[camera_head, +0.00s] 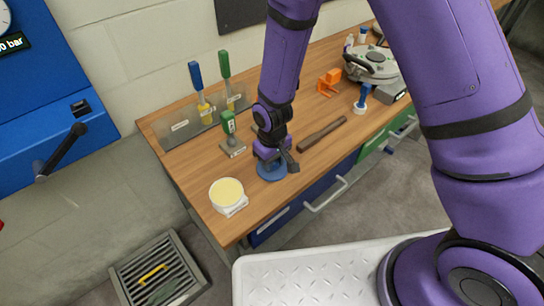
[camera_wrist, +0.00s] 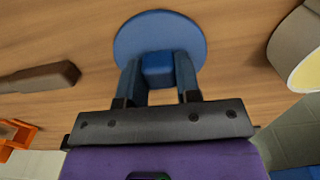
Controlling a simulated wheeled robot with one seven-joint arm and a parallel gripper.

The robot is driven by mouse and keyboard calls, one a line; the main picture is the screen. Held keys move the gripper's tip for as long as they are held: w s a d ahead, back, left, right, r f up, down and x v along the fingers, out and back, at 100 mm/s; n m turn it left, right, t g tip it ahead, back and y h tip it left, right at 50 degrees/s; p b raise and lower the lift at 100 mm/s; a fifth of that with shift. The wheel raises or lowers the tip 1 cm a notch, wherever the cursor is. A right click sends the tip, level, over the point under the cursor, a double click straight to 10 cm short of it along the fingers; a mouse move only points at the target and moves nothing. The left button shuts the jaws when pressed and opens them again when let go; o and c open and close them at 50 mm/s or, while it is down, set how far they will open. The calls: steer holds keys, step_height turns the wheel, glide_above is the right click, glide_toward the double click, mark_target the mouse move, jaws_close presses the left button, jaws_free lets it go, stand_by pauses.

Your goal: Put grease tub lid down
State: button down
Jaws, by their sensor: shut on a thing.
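The grease tub lid (camera_head: 271,171) is a blue disc at the wooden bench top, just below my gripper in the head view. My gripper (camera_head: 274,156) points down over it. In the wrist view the lid (camera_wrist: 135,38) shows a square blue knob between the two fingers, and my gripper (camera_wrist: 158,75) is shut on that knob. The lid looks very close to the wood; I cannot tell whether it touches. The grease tub (camera_head: 227,192) stands open to the left, with pale yellow grease showing. Part of the tub (camera_wrist: 298,50) shows at the right of the wrist view.
A brown-handled tool (camera_head: 322,134) lies right of the lid. A green-handled block (camera_head: 231,140) stands behind, near a rack (camera_head: 195,124) with upright handles. An orange part (camera_head: 328,81) and a round metal device (camera_head: 371,65) are farther right. Bare wood lies around the lid.

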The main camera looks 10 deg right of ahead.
steer(key=c, duration=0.8)
jaws_free()
steer(key=shift+s, duration=0.1)
